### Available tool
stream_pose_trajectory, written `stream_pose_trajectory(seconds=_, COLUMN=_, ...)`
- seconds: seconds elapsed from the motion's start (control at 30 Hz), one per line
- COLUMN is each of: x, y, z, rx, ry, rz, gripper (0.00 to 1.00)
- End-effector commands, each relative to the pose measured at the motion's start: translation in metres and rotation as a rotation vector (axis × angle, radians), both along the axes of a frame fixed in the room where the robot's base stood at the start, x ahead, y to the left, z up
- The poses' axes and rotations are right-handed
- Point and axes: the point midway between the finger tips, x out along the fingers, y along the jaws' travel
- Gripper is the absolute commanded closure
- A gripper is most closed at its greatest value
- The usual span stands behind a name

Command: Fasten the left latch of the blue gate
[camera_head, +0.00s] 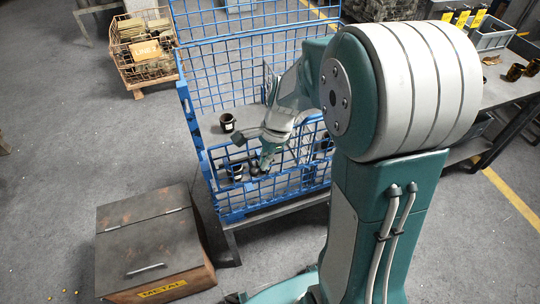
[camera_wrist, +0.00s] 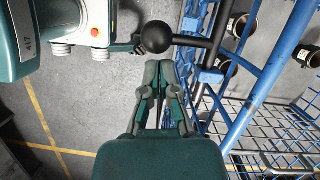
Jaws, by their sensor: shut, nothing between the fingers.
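The blue mesh cage (camera_head: 258,35) stands in the middle of the head view, and its lower front panel (camera_head: 250,205) appears to be the blue gate. In the wrist view a dark latch bar with a black ball knob (camera_wrist: 157,37) runs right toward a blue post (camera_wrist: 243,95). My gripper (camera_wrist: 158,70) is shut and empty, its fingertips just below the knob in the picture. I cannot tell whether they touch it. In the head view my gripper (camera_head: 264,165) is at the cage's front, and the latch cannot be made out clearly.
A dark cup-like part (camera_head: 227,122) sits on a grey plate in the cage. A metal box (camera_head: 150,240) with a closed lid stands at front left. A wire crate (camera_head: 143,45) is at the back left. A workbench (camera_head: 500,90) stands right. Floor at left is open.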

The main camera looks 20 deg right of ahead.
Motion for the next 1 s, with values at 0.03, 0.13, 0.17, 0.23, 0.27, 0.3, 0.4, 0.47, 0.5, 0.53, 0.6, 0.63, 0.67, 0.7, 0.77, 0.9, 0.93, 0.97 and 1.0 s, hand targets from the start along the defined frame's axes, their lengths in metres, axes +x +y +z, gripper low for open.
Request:
stream_pose_trajectory(seconds=0.03, x=0.0, y=0.0, z=0.0, rx=0.0, ry=0.0, rz=0.0, gripper=1.0)
stream_pose_trajectory(seconds=0.13, x=0.0, y=0.0, z=0.0, rx=0.0, ry=0.0, rz=0.0, gripper=1.0)
stream_pose_trajectory(seconds=0.17, x=0.0, y=0.0, z=0.0, rx=0.0, ry=0.0, rz=0.0, gripper=1.0)
stream_pose_trajectory(seconds=0.23, x=0.0, y=0.001, z=0.0, rx=0.0, ry=0.0, rz=0.0, gripper=1.0)
stream_pose_trajectory(seconds=0.27, x=0.0, y=0.002, z=0.0, rx=0.0, ry=0.0, rz=0.001, gripper=1.0)
stream_pose_trajectory(seconds=0.3, x=0.0, y=0.005, z=0.0, rx=0.0, ry=-0.001, rz=0.002, gripper=1.0)
stream_pose_trajectory(seconds=0.4, x=0.001, y=0.02, z=0.0, rx=0.0, ry=-0.001, rz=0.005, gripper=1.0)
stream_pose_trajectory(seconds=0.47, x=0.0, y=0.029, z=0.0, rx=0.001, ry=0.0, rz=0.006, gripper=1.0)
stream_pose_trajectory(seconds=0.5, x=0.0, y=0.035, z=0.0, rx=0.001, ry=0.0, rz=0.006, gripper=1.0)
stream_pose_trajectory(seconds=0.53, x=0.0, y=0.038, z=0.0, rx=0.001, ry=0.001, rz=0.007, gripper=1.0)
stream_pose_trajectory(seconds=0.6, x=0.0, y=0.044, z=0.0, rx=0.002, ry=0.002, rz=0.006, gripper=1.0)
stream_pose_trajectory(seconds=0.63, x=0.0, y=0.045, z=0.0, rx=0.002, ry=0.002, rz=0.005, gripper=1.0)
stream_pose_trajectory(seconds=0.67, x=0.0, y=0.046, z=0.0, rx=0.002, ry=0.001, rz=0.004, gripper=1.0)
stream_pose_trajectory(seconds=0.7, x=0.0, y=0.047, z=0.0, rx=0.002, ry=0.001, rz=0.003, gripper=1.0)
stream_pose_trajectory(seconds=0.77, x=0.0, y=0.047, z=0.0, rx=0.003, ry=0.002, rz=0.002, gripper=1.0)
stream_pose_trajectory(seconds=0.9, x=0.0, y=0.047, z=0.0, rx=0.003, ry=0.003, rz=0.003, gripper=1.0)
stream_pose_trajectory(seconds=0.93, x=0.0, y=0.047, z=0.0, rx=0.003, ry=0.003, rz=0.003, gripper=1.0)
stream_pose_trajectory(seconds=0.97, x=0.0, y=0.047, z=0.0, rx=0.003, ry=0.003, rz=0.003, gripper=1.0)
stream_pose_trajectory(seconds=1.0, x=0.0, y=0.046, z=0.0, rx=0.003, ry=0.003, rz=0.003, gripper=1.0)
